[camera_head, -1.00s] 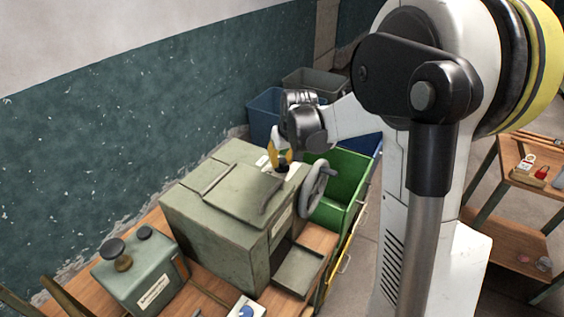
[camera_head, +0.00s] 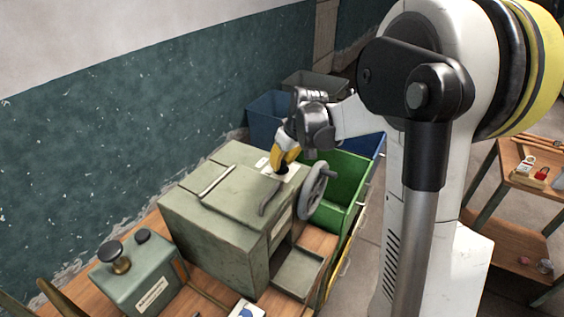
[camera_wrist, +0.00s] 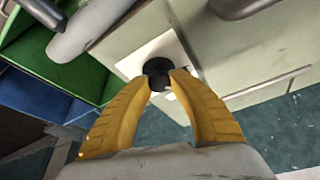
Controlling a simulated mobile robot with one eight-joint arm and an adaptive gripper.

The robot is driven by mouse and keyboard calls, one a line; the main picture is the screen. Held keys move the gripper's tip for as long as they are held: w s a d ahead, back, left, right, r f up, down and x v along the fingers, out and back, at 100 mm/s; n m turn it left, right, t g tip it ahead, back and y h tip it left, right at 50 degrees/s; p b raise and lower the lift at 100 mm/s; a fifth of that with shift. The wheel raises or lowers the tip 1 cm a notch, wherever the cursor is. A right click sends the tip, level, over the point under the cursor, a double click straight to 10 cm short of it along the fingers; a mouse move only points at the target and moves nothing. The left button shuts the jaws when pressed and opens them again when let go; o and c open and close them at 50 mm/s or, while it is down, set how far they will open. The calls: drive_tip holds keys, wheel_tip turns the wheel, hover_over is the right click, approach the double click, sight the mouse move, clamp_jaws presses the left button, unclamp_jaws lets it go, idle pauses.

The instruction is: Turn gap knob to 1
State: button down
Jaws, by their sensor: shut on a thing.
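The gap knob (camera_wrist: 158,70) is a small black round knob on a white plate (camera_wrist: 178,52) on top of the green-grey machine (camera_head: 215,229). In the wrist view my gripper (camera_wrist: 159,80) has its two yellow fingers closed on the knob, one on each side. In the head view my gripper (camera_head: 281,168) points down at the plate at the machine's back right corner, and the fingers hide most of the knob. The marks on the plate are too small to read, so the knob's setting cannot be told.
A grey handwheel (camera_head: 314,191) stands at the machine's right side, close to my gripper. Green (camera_head: 345,172) and blue (camera_head: 268,113) bins are behind it. A smaller green box (camera_head: 138,282) with knobs sits at the front left on the wooden bench.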

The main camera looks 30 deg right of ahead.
drive_tip(key=c, duration=1.1)
unclamp_jaws()
drive_tip(key=shift+w, duration=0.1)
drive_tip(key=v, duration=1.2)
